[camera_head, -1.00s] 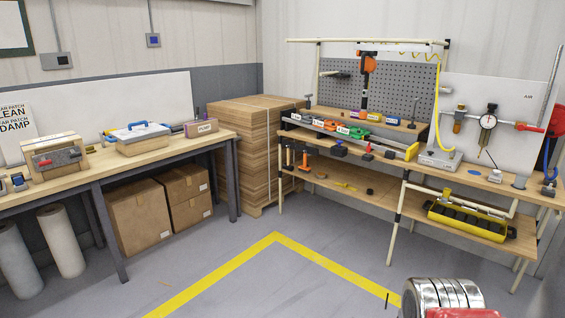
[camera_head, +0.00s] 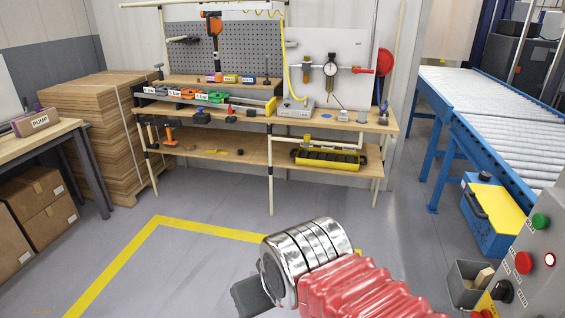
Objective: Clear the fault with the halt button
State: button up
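A grey control box (camera_head: 548,285) stands at the right edge, partly cut off by the frame. On its face are a red button (camera_head: 523,263), a green button (camera_head: 541,221), a round white lamp or button with a red rim (camera_head: 550,259) and a black knob (camera_head: 503,291). The small labels are too small to read, so I cannot tell for certain which is the halt button. My gripper (camera_head: 251,297) shows as a dark part at the bottom centre, left of and well apart from the box. My arm hides most of it, so its opening is not clear.
A blue-framed roller conveyor (camera_head: 500,130) runs along the right. A blue case with a yellow top (camera_head: 490,210) and a grey bin (camera_head: 462,280) stand by the control box. A workbench (camera_head: 215,155) is at the back. The floor (camera_head: 180,270) is clear around a yellow line.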

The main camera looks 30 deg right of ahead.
aim_at(524, 263)
jog(key=z, duration=2.8)
